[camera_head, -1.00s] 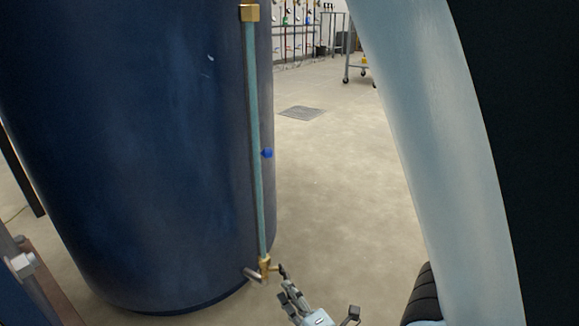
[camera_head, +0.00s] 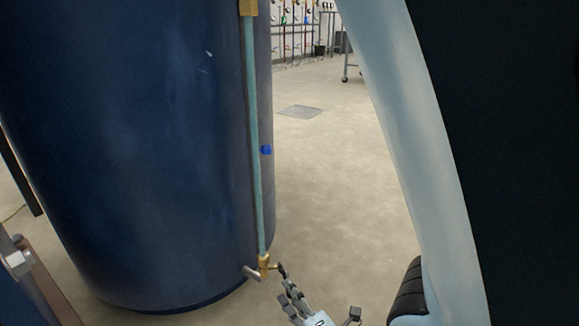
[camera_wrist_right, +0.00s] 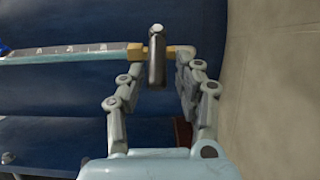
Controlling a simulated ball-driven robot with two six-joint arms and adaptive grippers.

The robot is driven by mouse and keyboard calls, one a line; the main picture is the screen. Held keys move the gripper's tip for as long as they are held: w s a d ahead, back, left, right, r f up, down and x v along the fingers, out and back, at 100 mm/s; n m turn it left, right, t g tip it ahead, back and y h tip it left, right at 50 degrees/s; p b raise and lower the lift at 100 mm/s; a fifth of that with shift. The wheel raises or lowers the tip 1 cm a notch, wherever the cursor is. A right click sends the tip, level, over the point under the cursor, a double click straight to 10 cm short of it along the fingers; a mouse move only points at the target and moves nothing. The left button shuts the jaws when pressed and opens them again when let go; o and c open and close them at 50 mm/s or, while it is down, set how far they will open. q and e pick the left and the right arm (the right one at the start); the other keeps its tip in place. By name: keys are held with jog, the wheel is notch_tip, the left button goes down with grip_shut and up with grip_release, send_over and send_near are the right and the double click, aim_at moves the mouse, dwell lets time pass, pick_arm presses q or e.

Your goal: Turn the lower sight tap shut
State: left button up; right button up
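The lower sight tap (camera_head: 263,265) is a small brass fitting at the bottom of the sight tube (camera_head: 255,140) on the blue tank. Its grey lever (camera_head: 252,273) sticks out to the left in the head view. My right gripper (camera_head: 288,287) is just right of and below the tap. In the right wrist view the gripper (camera_wrist_right: 158,80) is open. The tap's lever (camera_wrist_right: 157,55) lies between the two fingers, crosswise to the tube, with gaps visible on both sides. The right fingertip overlaps the brass end of the fitting; contact cannot be told. My left gripper is not in view.
The large blue tank (camera_head: 140,150) fills the left of the head view. The floor (camera_head: 340,190) right of the tank is clear, with a grate (camera_head: 301,111). A wheeled stand (camera_head: 350,62) is farther back.

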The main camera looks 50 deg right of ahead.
jog(key=shift+o, duration=0.4)
jog(key=shift+w+r, duration=0.1)
jog(key=shift+r, duration=4.95)
jog(key=shift+r, duration=0.1)
